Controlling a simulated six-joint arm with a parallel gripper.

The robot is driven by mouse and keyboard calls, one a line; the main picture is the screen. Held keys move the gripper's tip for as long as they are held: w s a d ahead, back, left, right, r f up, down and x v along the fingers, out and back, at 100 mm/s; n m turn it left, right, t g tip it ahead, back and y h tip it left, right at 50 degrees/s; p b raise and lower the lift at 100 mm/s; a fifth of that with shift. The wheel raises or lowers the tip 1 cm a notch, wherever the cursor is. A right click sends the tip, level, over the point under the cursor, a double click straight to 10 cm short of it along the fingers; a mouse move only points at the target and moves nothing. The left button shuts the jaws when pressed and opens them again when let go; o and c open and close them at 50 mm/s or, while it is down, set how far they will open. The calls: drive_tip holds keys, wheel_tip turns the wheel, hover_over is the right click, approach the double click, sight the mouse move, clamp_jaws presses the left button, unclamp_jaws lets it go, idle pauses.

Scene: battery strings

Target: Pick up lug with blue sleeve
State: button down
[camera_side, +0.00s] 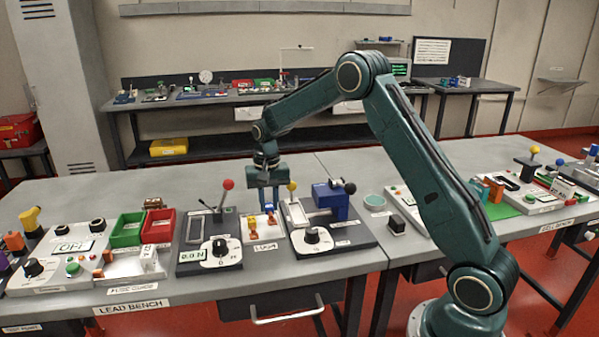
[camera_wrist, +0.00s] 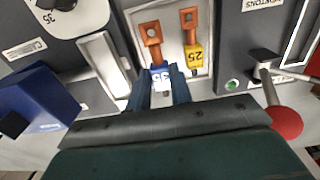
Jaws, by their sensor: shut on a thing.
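The lug with blue sleeve (camera_wrist: 152,42) shows a copper ring end pointing up in the wrist view, and its sleeve is marked 35. My gripper (camera_wrist: 162,82) is shut on the blue sleeve, with one finger at each side. In the side view my gripper (camera_side: 269,207) points down over the small white lug tray (camera_side: 266,244).
A device with a red-knobbed lever (camera_side: 227,185) stands left of the tray. A crimping unit with a blue block (camera_side: 331,200) stands close on the right. Green (camera_side: 128,230) and red (camera_side: 160,227) bins are further left. The bench front edge is mostly clear.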

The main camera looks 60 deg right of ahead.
drive_tip(key=shift+r, duration=0.65)
